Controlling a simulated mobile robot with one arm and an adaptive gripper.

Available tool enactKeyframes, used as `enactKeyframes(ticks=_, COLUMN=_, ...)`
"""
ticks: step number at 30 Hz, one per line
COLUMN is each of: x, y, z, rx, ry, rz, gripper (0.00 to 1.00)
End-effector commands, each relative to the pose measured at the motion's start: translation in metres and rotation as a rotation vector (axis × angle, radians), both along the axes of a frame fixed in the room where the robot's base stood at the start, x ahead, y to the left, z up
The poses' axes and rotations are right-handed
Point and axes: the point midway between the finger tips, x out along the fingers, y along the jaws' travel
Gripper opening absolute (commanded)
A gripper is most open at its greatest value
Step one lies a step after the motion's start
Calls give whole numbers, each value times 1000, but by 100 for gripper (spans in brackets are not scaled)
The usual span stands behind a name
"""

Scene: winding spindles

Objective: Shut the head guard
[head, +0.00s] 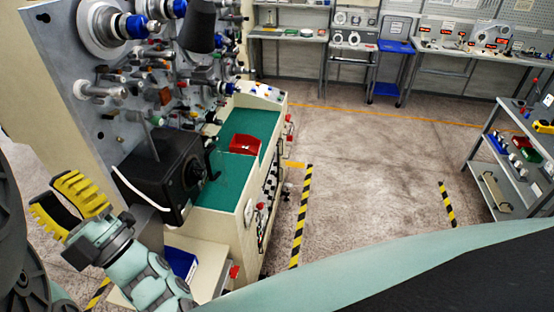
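My gripper (46,194), with yellow and black ridged fingers, is at the lower left. Its fingers are apart and I see nothing between them. It is left of a black box-shaped unit (160,178) with a round hub and a crank-like handle on its right side. The unit stands at the near end of the machine bench, below a grey upright panel (65,75) that carries spools and spindles. I cannot single out the head guard for certain, nor tell whether it is open or shut. The gripper looks apart from the machine.
A red box (243,144) lies on the bench's green top (262,122). A blue bin (181,263) is below the near end. A shelf cart (517,165) stands at right, workbenches (290,36) at the back. The floor between is clear, with striped tape.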

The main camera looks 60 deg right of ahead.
Motion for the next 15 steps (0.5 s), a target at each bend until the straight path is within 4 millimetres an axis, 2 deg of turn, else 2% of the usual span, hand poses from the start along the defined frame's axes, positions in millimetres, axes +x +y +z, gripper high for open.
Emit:
enactKeyframes(ticks=1, x=-1, y=-30, z=-26, rx=-82, ry=131, rz=-153, gripper=23)
enactKeyframes(ticks=4, x=-14, y=-82, z=-76, rx=-234, ry=385, rz=-406, gripper=13)
enactKeyframes(ticks=6, x=-33, y=-114, z=-107, rx=-325, ry=548, rz=-548, gripper=6)
enactKeyframes(ticks=8, x=-52, y=-136, z=-129, rx=-389, ry=671, rz=-643, gripper=0)
enactKeyframes(ticks=10, x=-72, y=-155, z=-147, rx=-447, ry=780, rz=-723, gripper=0)
enactKeyframes(ticks=12, x=-88, y=-167, z=-159, rx=-485, ry=857, rz=-777, gripper=0)
enactKeyframes(ticks=15, x=-98, y=-176, z=-166, rx=-515, ry=910, rz=-810, gripper=0)
